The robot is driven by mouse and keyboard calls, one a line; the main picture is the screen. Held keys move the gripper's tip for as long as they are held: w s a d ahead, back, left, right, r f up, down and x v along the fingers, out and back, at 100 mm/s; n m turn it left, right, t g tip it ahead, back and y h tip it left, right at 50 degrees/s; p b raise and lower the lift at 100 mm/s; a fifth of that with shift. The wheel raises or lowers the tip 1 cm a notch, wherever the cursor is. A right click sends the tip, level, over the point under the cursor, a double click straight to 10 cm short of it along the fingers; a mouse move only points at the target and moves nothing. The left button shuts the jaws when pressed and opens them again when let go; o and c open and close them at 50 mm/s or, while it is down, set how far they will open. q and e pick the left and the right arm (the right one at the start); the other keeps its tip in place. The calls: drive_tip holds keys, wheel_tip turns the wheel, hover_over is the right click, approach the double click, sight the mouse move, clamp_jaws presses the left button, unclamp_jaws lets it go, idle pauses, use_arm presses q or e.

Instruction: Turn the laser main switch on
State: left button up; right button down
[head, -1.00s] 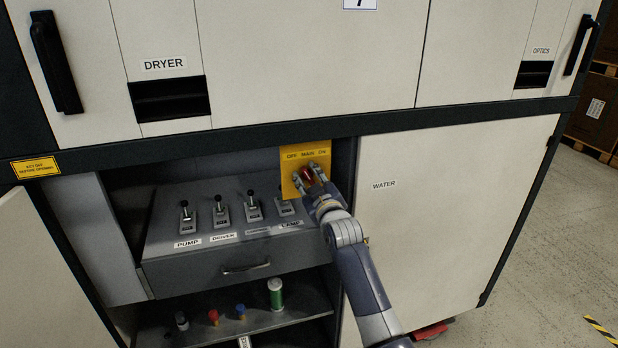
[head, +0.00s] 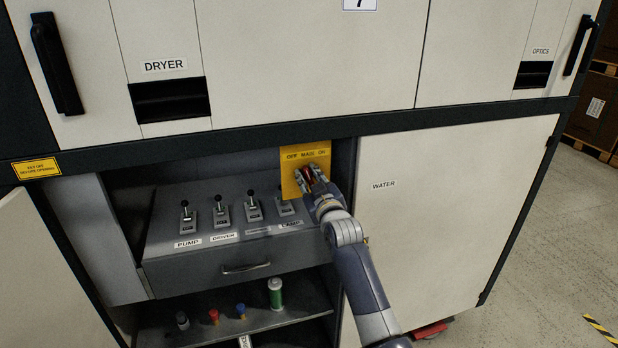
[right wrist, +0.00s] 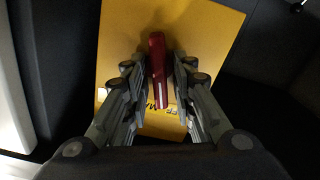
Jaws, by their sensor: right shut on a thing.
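The laser main switch is a red handle (head: 307,174) on a yellow plate (head: 291,158) lettered OFF, MAIN, ON, at the upper right of the open cabinet bay. My right gripper (head: 309,182) is at the plate with its fingers on either side of the handle. In the right wrist view the red handle (right wrist: 157,75) stands between the two fingers (right wrist: 158,92), which are shut on it. The fingers hide part of the lettering there, and the handle's exact angle is hard to tell in the head view. My left gripper is out of view.
Levers labelled PUMP, DRIVER and LAMP (head: 284,203) stand on a grey console (head: 190,245) left of the plate. A shelf (head: 300,308) below holds several small items, including a green cylinder (head: 276,294). The closed WATER door (head: 440,220) lies to the right.

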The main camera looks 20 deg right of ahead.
drive_tip(key=m+p, duration=0.1)
drive_tip(key=m, duration=0.5)
drive_tip(key=shift+d+p, duration=0.2)
drive_tip(key=shift+p, duration=0.1)
drive_tip(key=m, duration=0.3)
drive_tip(key=shift+d+m+p, duration=0.1)
drive_tip(key=shift+m+p, duration=0.25)
drive_tip(key=shift+m, duration=0.05)
drive_tip(key=shift+f+m, duration=0.1)
drive_tip(key=shift+m, duration=1.4)
drive_tip(key=shift+d, duration=0.1)
drive_tip(key=c, duration=1.6)
unclamp_jaws()
drive_tip(key=shift+c, duration=0.2)
drive_tip(key=s, duration=1.2)
drive_tip(key=shift+f, duration=0.1)
